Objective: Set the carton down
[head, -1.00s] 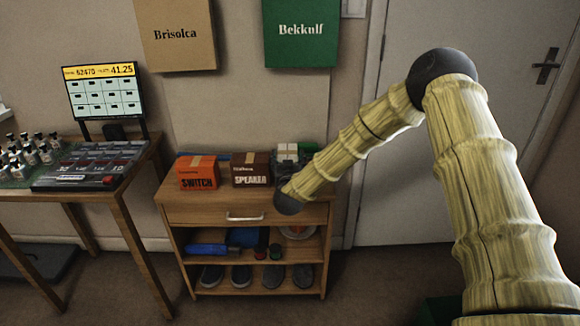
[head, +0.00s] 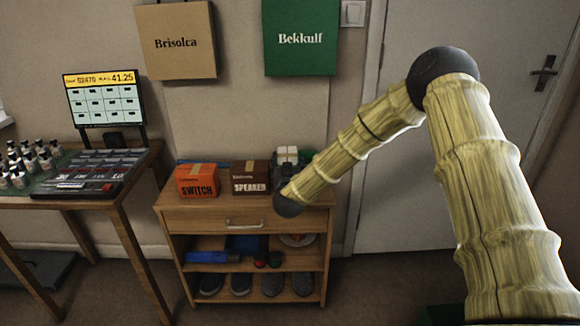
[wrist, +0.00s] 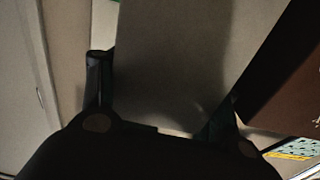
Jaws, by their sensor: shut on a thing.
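In the wrist view a pale grey-beige carton (wrist: 190,50) fills the middle, between the two dark fingers of my gripper (wrist: 160,105). My gripper is shut on this carton. The carton's lower edge and underside are not visible, so I cannot tell whether it touches a surface. In the head view my forearm and wrist cover my gripper, and a small white item (head: 287,155) shows partly behind them on the cabinet; I cannot tell whether it is the held carton.
A wooden cabinet (head: 190,214) bears an orange SWITCH carton (head: 198,182) and a brown SPEAKER carton (head: 250,178), side by side. A dark brown box face (wrist: 290,75) is close at the right in the wrist view. A table with a register (head: 95,175) stands left.

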